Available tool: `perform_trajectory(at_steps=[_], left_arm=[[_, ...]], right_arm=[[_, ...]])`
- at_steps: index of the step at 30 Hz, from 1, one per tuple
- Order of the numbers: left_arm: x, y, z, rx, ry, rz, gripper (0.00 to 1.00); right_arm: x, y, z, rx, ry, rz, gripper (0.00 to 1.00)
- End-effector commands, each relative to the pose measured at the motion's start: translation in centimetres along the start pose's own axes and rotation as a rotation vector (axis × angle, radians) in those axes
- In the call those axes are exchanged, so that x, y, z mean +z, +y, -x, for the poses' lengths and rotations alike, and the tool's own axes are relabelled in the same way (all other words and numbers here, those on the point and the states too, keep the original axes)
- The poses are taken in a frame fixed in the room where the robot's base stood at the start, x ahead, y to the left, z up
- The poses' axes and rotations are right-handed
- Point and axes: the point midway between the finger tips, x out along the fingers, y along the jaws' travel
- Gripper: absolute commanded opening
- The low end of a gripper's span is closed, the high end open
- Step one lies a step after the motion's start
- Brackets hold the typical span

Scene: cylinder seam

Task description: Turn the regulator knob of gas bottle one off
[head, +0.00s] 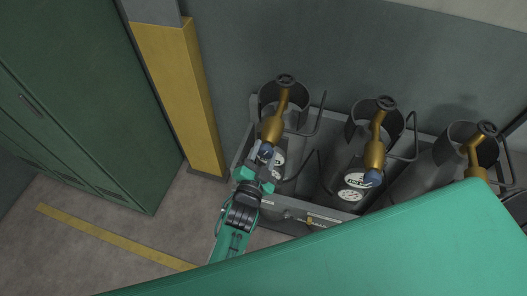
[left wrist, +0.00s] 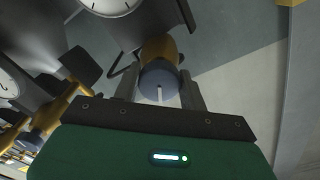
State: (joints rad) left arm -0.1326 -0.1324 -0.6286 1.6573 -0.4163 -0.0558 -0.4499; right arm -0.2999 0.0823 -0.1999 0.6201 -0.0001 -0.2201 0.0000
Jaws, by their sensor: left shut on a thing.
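Three dark gas bottles stand in a row in a grey rack (head: 291,215), each with a brass valve and regulator. The leftmost regulator (head: 272,127) has a blue-grey knob (head: 265,152) low on its front. My left gripper (head: 261,160) reaches up to this knob from below. In the left wrist view its fingers (left wrist: 159,93) stand on both sides of the knob (left wrist: 158,78) and are shut on it. A white mark on the knob's face runs upright in that picture. The bottle numbers are too small to read. My right gripper is not in view.
The middle regulator (head: 375,152) and the right regulator (head: 475,160) stand to the right, with dark hoses between. A yellow post (head: 180,90) and a green locker (head: 80,90) are at the left. My own teal body covers the lower right.

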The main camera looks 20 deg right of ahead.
Motion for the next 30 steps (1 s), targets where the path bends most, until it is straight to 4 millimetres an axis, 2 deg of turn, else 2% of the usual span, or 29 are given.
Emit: perform_trajectory(at_steps=[6, 15, 30], left_arm=[[0.05, 0.14, 0.04, 0.003, -0.004, 0.19, 0.2], [0.07, 0.2, 0.05, 0.002, -0.003, 0.378, 0.2], [0.12, 0.27, 0.06, 0.002, -0.003, 0.474, 0.2]], right_arm=[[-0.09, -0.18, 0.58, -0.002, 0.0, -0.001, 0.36], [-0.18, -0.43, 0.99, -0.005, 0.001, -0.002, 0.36], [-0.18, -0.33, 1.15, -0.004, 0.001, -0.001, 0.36]])
